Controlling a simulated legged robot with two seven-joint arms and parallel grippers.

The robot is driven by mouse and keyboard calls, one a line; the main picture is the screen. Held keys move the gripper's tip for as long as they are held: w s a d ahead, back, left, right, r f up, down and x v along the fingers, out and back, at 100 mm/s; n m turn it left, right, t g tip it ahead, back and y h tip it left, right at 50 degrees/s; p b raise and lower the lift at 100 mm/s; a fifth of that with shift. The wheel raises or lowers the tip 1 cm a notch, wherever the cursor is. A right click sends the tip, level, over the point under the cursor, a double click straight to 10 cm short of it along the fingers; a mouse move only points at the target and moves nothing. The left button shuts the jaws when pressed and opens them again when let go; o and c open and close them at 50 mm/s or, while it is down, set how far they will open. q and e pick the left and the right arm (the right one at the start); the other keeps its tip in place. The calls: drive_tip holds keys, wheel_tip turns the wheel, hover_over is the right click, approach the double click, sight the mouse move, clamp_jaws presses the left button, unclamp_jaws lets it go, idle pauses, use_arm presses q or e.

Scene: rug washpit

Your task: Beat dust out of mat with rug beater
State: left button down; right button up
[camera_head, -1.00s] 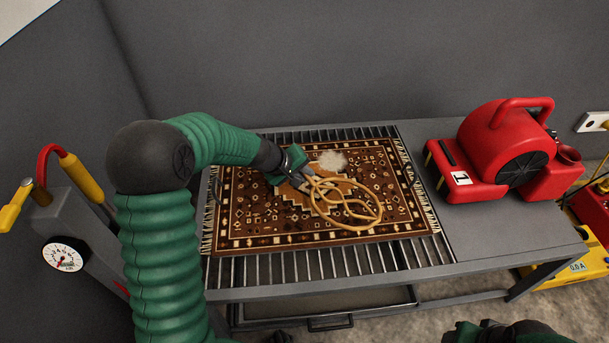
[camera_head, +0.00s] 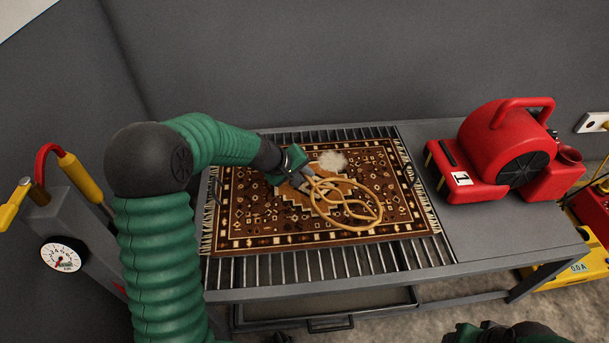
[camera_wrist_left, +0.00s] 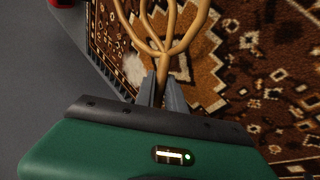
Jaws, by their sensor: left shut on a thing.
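The rug beater (camera_head: 352,226), a tan looped cane tool, is in my left gripper (camera_head: 307,174). The gripper is shut on its handle, and the looped head points right and towards the front, over the middle of the mat. The head is low; I cannot tell whether it touches. The left wrist view also shows the beater (camera_wrist_left: 163,62) between the fingers. The brown patterned mat (camera_head: 270,225) lies flat on the slatted rack. A pale dust patch (camera_head: 332,160) shows near its back edge. Part of my right arm shows at the bottom right; its fingers are not clear.
The grey rack table (camera_head: 300,292) has slats on the left and a solid top on the right. A red blower (camera_head: 490,165) stands on that top. A gauge (camera_head: 62,255) on a grey post with yellow-handled piping is at left. A grey wall stands behind.

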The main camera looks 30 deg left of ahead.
use_arm(q)
drive_tip(key=shift+w, duration=0.1)
drive_tip(key=w+a+r+m+t+y+p, duration=0.1)
drive_tip(key=w+a+r+p, duration=0.35)
drive_tip(key=w, duration=0.35)
drive_tip(key=w+a+r+t+p, duration=0.2)
drive_tip(key=w+a+r+p, duration=0.1)
drive_tip(key=w+a+r, duration=0.35)
wheel_tip(320, 180, down, 6)
drive_tip(key=b, duration=0.5)
drive_tip(key=shift+w+d+f+y, duration=0.2)
drive_tip(key=shift+w+y, duration=0.1)
drive_tip(key=shift+w, duration=0.15)
drive_tip(key=shift+r, duration=0.1)
wheel_tip(320, 180, down, 6)
drive_tip(key=b, duration=0.5)
drive_tip(key=shift+f, duration=0.2)
drive_tip(key=shift+r, duration=0.15)
